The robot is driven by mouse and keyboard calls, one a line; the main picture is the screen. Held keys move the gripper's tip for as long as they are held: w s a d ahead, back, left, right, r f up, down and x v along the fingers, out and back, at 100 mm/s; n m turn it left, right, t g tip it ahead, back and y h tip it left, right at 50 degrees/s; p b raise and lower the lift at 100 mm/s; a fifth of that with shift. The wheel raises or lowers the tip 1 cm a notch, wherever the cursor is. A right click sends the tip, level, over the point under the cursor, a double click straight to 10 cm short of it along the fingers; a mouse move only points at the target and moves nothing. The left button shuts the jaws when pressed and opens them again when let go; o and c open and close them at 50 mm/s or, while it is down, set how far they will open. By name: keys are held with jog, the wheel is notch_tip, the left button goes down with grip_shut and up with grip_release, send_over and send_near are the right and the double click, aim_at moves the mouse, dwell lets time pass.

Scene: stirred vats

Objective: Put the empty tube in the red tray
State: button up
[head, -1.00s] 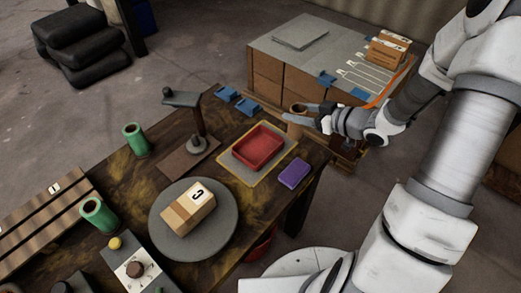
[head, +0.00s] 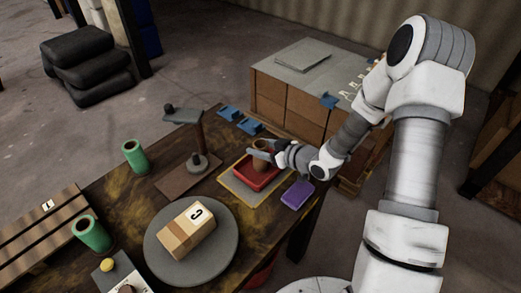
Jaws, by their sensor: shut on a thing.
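A brown tube (head: 263,164) is upright between the fingers of my gripper (head: 262,151), which is shut on it. The tube is over the red tray (head: 247,182), and its lower end appears within the tray's outline. I cannot tell whether it touches the tray floor. The red tray lies on a yellow-edged grey mat (head: 261,198) near the table's far right edge. My gripper reaches in from the right and hides part of the tray's far side.
A purple block (head: 298,194) lies right of the tray. A dark stand (head: 198,140) rises to its left. A grey disc (head: 160,258) bears a numbered box (head: 188,230). Two green tubes (head: 135,157) (head: 92,233) stand at left.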

jog(key=shift+f, duration=0.35)
jog(key=shift+f, duration=0.1)
jog(key=shift+f, duration=0.15)
jog(key=o, duration=1.4)
jog(key=shift+c, duration=0.2)
jog(key=shift+r, duration=0.4)
jog(key=p+v, duration=0.1)
jog(key=v, duration=1.1)
jog(key=shift+f+p, duration=0.25)
jog(key=shift+p, duration=0.05)
